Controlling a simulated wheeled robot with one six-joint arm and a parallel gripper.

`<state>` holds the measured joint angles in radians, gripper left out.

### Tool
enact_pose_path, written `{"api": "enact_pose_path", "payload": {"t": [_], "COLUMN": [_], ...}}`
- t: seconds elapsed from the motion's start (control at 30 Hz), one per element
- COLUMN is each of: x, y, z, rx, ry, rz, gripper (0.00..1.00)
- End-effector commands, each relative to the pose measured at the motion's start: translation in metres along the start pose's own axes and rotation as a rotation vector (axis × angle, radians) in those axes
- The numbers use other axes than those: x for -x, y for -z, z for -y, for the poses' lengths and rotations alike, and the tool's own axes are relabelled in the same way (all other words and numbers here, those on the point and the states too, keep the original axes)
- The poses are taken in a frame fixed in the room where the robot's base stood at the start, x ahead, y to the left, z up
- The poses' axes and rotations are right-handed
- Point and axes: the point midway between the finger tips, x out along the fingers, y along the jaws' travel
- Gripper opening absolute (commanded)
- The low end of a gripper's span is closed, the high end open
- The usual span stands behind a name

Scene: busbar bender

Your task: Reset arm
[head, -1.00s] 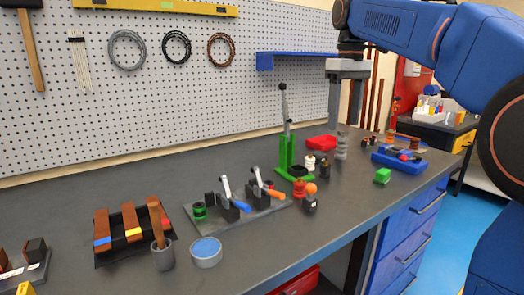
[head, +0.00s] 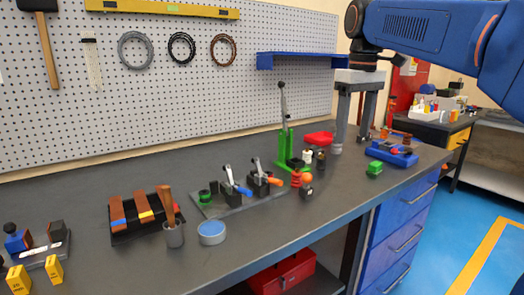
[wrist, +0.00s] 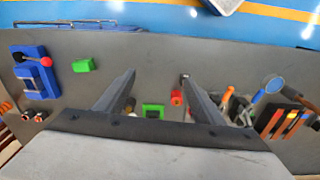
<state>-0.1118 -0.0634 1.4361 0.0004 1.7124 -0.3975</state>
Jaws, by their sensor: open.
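My gripper (head: 352,146) is at the back right of the bench in the head view, pointing down with its two grey fingers apart. In the wrist view the open fingers (wrist: 158,76) have nothing between them but bench top and small parts beyond. The green lever press (head: 285,145) stands left of the gripper, its lever upright. A grey plate with two toggle clamps (head: 237,200) lies further left. A blue fixture with a red ball (head: 392,153) sits to the right of the gripper and also shows in the wrist view (wrist: 35,72).
A green block (head: 374,168) lies near the bench's right front. The front middle of the bench is clear.

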Motion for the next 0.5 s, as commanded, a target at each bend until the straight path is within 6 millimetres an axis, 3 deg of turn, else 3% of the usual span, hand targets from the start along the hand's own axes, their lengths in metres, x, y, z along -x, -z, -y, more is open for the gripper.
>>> {"api": "enact_pose_path", "payload": {"t": [0.27, 0.5], "x": [-0.033, -0.082], "y": [-0.054, -0.114], "z": [0.013, 0.030], "rx": [-0.091, -0.197], "ry": [-0.025, -0.050], "rz": [-0.059, -0.130], "gripper": [0.62, 0.62]}}
